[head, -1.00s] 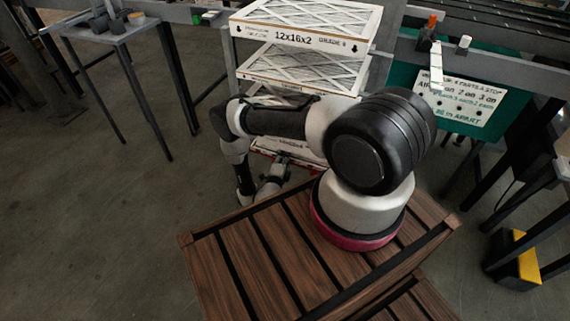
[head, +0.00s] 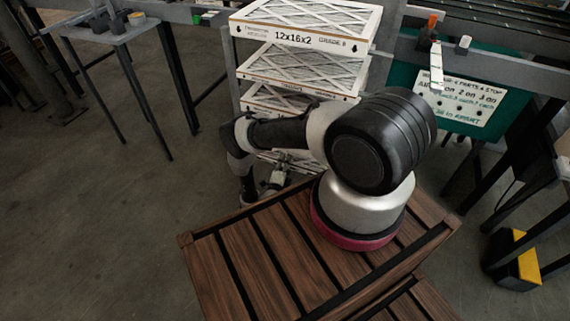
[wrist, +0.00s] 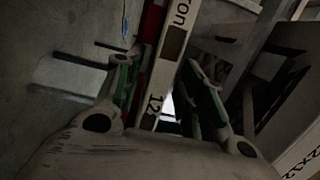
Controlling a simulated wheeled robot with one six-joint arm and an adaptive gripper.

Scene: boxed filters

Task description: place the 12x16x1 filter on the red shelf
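A thin white filter edge (wrist: 168,60), printed with "12" and part of a word, runs between the fingers of my gripper (wrist: 160,75) in the wrist view. The fingers stand apart on either side of it, with visible gaps. The full size label is not readable. A red strip (wrist: 150,25), perhaps the red shelf's edge, lies along the filter's left side. In the head view my gripper (head: 276,181) is low in front of the rack, partly behind my arm; the red shelf cannot be made out there.
A "12x16x2" filter box (head: 300,38) lies on the top of the rack, with more boxed filters (head: 290,70) below. A slatted wooden top (head: 250,260) is in front. A grey side table (head: 108,35) stands left, a yellow-black case (head: 518,262) right.

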